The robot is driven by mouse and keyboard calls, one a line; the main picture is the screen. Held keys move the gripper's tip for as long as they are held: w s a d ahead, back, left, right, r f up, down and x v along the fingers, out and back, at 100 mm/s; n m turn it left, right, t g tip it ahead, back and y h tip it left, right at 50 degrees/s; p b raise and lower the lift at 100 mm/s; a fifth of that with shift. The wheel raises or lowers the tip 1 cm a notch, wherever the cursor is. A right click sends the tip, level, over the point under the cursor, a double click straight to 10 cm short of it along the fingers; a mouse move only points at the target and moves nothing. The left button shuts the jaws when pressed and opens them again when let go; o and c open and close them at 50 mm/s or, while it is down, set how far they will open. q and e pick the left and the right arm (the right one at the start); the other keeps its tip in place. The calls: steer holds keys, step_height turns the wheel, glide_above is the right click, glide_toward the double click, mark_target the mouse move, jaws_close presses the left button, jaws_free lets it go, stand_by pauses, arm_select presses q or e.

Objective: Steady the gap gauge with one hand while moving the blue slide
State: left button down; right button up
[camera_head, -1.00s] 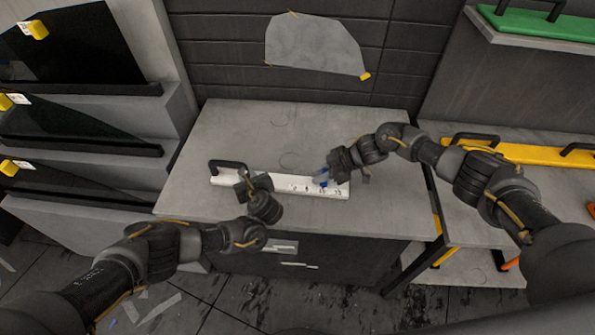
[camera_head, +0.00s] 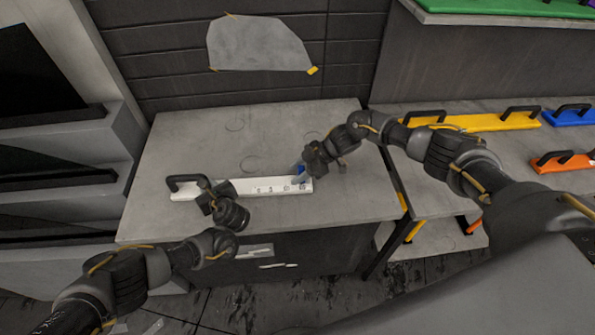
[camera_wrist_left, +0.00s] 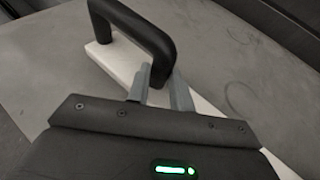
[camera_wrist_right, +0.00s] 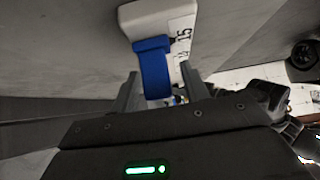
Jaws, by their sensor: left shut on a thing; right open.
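The gap gauge (camera_head: 235,186) is a long white bar with printed numbers and a black handle at its left end, lying flat on the grey workbench. My left gripper (camera_head: 208,194) is shut on the near leg of the black handle (camera_wrist_left: 130,28); the leg shows between its fingers in the left wrist view (camera_wrist_left: 160,90). The blue slide (camera_head: 300,169) sits near the gauge's right end, by the number 15 in the right wrist view (camera_wrist_right: 152,68). My right gripper (camera_wrist_right: 158,88) is open, its fingers on either side of the slide. It partly covers the slide in the head view.
The grey workbench (camera_head: 170,145) is clear around the gauge. Yellow (camera_head: 480,121), blue (camera_head: 570,115) and orange (camera_head: 563,161) handled bars lie on the right-hand table. A pale sheet (camera_head: 255,45) is taped to the wall. Dark panels stand in racks at the left.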

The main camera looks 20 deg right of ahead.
arm_select(q)
steer(key=shift+d, duration=0.1)
arm_select(e)
steer(key=v, duration=1.2)
arm_select(q)
steer(key=c, duration=1.1)
jaws_free()
steer(key=shift+c, duration=0.2)
steer(key=shift+o, duration=0.3)
steer(key=o, duration=0.4)
steer(key=shift+s, duration=0.1)
steer(key=shift+v, duration=2.95)
